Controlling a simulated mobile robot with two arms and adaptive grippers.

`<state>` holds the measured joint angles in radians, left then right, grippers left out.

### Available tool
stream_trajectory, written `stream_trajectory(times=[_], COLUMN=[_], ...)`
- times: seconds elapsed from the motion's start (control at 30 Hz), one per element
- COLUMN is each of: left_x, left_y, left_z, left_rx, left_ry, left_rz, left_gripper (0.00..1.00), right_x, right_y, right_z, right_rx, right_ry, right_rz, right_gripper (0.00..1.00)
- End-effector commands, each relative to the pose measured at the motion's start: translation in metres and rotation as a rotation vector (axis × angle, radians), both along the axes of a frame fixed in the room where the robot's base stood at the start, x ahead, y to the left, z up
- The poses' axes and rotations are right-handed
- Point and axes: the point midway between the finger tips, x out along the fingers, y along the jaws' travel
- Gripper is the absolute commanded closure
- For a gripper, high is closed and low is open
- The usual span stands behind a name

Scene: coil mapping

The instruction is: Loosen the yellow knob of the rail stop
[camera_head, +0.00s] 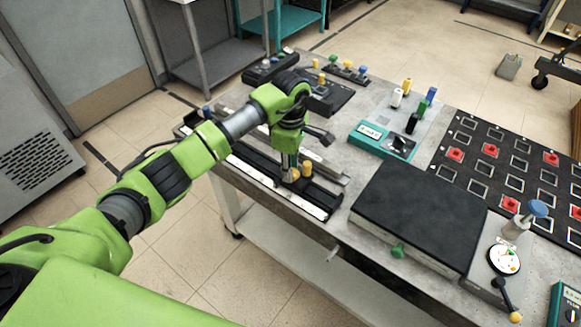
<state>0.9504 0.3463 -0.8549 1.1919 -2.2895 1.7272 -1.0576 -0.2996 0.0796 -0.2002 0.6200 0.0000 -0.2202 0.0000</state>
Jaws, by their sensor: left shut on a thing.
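My left arm reaches in from the left, and its gripper (288,172) points down at the black rail (318,199) along the table's near left edge. The gripper is shut on a yellow knob (295,175) at the dark rail stop. The fingers partly cover this knob and the stop. A second yellow knob (307,168) stands just to the right of the fingers, close beside them. My right gripper is out of view.
A large dark plate (420,212) lies right of the rail. A teal meter (382,140) and several coloured pegs stand behind it. A black grid board (500,165) with red pieces and a dial gauge (503,260) are at the right.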

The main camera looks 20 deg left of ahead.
Motion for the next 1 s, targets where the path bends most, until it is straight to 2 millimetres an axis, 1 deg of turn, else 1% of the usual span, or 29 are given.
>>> stream_trajectory(times=[0.17,0.37,1.0], left_x=[0.000,-0.001,-0.003], left_y=[0.000,0.001,-0.001], left_z=[-0.001,-0.001,-0.001], left_rx=[0.001,0.002,0.001], left_ry=[0.000,-0.001,-0.002], left_rz=[0.052,0.181,0.780], left_gripper=[0.97,0.97,0.97], right_x=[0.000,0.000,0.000], right_y=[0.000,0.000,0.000], right_z=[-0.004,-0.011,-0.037], right_rx=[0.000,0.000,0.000], right_ry=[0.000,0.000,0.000], right_rz=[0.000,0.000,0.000], right_gripper=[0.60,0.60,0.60])
